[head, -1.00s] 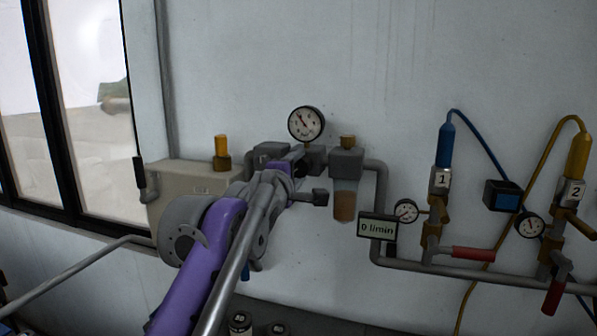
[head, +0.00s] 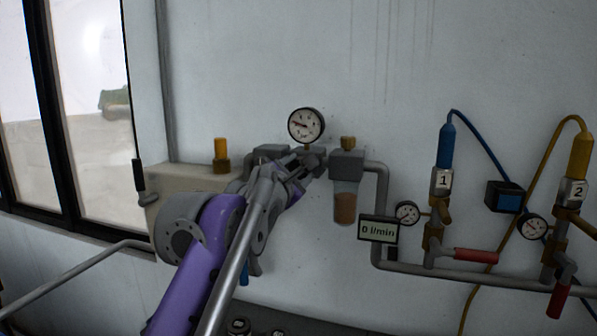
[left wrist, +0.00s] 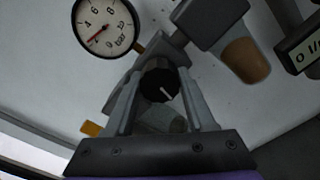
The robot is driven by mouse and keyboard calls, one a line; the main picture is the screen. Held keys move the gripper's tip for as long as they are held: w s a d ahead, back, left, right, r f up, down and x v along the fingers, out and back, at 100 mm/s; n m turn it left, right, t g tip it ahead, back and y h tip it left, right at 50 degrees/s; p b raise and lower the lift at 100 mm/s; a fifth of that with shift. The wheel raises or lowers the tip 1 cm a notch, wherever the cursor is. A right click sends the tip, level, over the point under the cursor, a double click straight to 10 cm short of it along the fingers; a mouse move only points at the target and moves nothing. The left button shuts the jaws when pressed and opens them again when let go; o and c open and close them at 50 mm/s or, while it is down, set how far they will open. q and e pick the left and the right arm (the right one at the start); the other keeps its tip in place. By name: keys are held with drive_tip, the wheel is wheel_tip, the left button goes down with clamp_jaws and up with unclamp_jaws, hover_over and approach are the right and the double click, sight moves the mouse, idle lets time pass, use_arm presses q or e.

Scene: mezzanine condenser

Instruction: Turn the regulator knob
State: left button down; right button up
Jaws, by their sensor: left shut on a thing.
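The regulator knob (left wrist: 159,82) is black with a white mark, under the grey regulator body (head: 312,158). In the left wrist view it sits between the two fingers of my left gripper (left wrist: 158,92), which are shut on it. In the head view my left gripper (head: 300,172) reaches up to the regulator from the lower left and hides the knob. The round pressure gauge (head: 306,125) above has its needle pointing left. The gauge also shows in the left wrist view (left wrist: 104,22). My right gripper is not in view.
A filter bowl (head: 345,206) with brown contents hangs close to the right of my gripper. A display (head: 378,229) reads 0 l/min. Pipes, red-handled valves (head: 475,256) and blue and yellow hoses fill the right. A beige box (head: 190,184) is behind my arm.

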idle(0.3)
use_arm(q)
drive_tip(key=shift+c, duration=1.3)
unclamp_jaws()
drive_tip(key=b+v, duration=0.2)
drive_tip(key=v, duration=0.8)
drive_tip(key=shift+s+a, duration=0.15)
drive_tip(key=shift+s, duration=0.25)
